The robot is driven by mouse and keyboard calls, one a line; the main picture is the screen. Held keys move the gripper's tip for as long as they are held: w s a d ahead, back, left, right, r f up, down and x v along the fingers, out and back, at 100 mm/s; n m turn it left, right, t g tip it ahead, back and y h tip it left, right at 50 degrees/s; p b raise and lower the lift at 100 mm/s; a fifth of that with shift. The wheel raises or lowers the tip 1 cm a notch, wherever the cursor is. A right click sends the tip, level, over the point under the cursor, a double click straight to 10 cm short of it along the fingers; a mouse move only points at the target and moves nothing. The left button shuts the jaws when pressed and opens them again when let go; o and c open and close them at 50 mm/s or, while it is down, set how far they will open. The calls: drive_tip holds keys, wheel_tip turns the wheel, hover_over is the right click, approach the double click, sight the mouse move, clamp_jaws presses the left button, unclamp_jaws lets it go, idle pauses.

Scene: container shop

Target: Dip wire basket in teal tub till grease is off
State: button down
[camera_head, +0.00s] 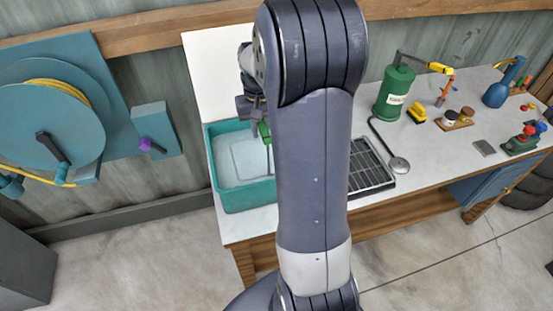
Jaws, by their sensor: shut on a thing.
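The teal tub (243,197) stands at the left end of the bench and holds pale, clear-looking liquid. My gripper (262,122) is above the tub's back right part, partly hidden by my arm. It is shut on a green piece (265,132), which looks like the handle of the wire basket. The basket's wire body is not clearly visible; my arm covers the right side of the tub. I cannot tell how deep the basket is or whether grease is on it.
A dark drain rack (371,168) lies right of my arm, with a ladle (399,164) beside it. A green canister (394,92), small bottles, a blue flask (497,93) and other tools stand farther right. A hose reel (50,115) is on the left wall.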

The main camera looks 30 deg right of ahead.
idle(0.4)
drive_tip(key=shift+f+b, duration=0.4)
drive_tip(key=shift+f, duration=0.05)
drive_tip(key=shift+r, duration=0.1)
drive_tip(key=shift+r+p, duration=0.5)
drive_tip(key=shift+p, duration=0.05)
drive_tip(key=shift+f, duration=0.1)
drive_tip(key=shift+f+b, duration=0.35)
drive_tip(key=shift+f, duration=0.2)
drive_tip(key=shift+r, duration=0.1)
